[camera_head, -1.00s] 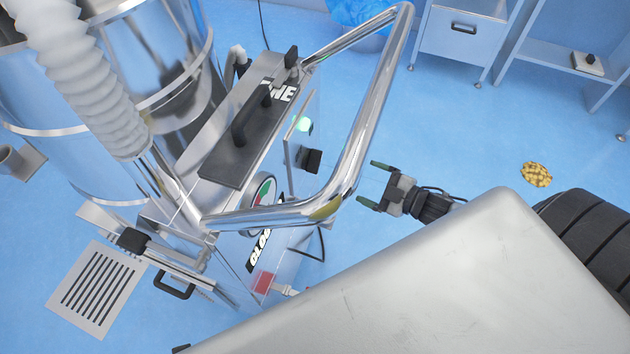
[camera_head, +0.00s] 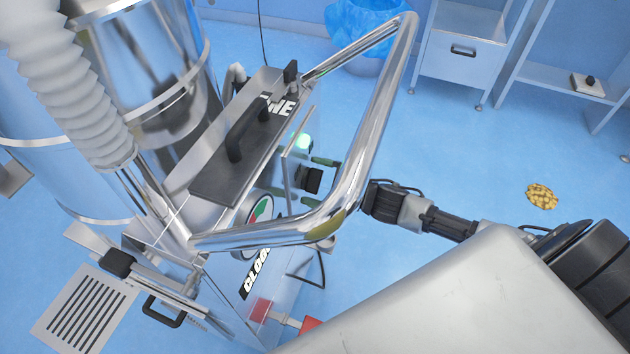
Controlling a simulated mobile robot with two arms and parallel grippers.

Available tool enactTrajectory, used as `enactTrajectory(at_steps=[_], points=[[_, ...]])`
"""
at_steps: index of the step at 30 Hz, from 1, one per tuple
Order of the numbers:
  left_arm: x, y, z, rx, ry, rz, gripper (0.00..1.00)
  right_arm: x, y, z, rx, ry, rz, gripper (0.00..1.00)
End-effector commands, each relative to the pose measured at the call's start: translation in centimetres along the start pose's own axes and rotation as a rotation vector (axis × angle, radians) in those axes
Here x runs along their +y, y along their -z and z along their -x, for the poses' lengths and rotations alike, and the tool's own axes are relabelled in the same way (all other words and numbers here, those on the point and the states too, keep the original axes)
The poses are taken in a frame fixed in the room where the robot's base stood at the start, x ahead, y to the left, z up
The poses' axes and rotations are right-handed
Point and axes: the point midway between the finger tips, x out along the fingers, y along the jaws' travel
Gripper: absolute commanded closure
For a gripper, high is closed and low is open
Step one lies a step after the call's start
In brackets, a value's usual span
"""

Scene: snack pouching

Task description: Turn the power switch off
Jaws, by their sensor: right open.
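The power switch (camera_head: 312,180) is a black knob on the side panel of the steel machine, below a lit green lamp (camera_head: 302,142). My right gripper (camera_head: 317,182) is open, with one green-tipped finger above the knob and the other below it. The chrome rail crosses in front of the gripper and hides its middle part. Whether the fingers touch the knob I cannot tell. My left gripper is not in view.
A thick chrome rail (camera_head: 372,130) bends around the panel, close to my right wrist. A round gauge (camera_head: 260,212) sits left of the knob. A yellow snack pile (camera_head: 541,196) lies on the blue floor at the right. A drawer cabinet (camera_head: 462,50) stands behind.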

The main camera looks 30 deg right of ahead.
Motion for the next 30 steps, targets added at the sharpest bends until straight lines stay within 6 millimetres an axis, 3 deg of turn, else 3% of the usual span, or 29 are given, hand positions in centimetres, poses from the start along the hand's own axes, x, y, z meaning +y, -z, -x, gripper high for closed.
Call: enactTrajectory(at_steps=[9, 19, 30], points=[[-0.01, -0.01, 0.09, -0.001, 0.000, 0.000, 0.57, -0.05, -0.02, -0.30, -0.001, 0.001, 0.000, 0.15], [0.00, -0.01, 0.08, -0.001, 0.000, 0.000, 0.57, -0.04, -0.02, -0.28, -0.001, 0.001, 0.000, 0.64], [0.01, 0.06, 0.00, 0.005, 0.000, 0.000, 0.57, -0.07, -0.02, -0.26, -0.001, 0.000, 0.067, 0.64]])
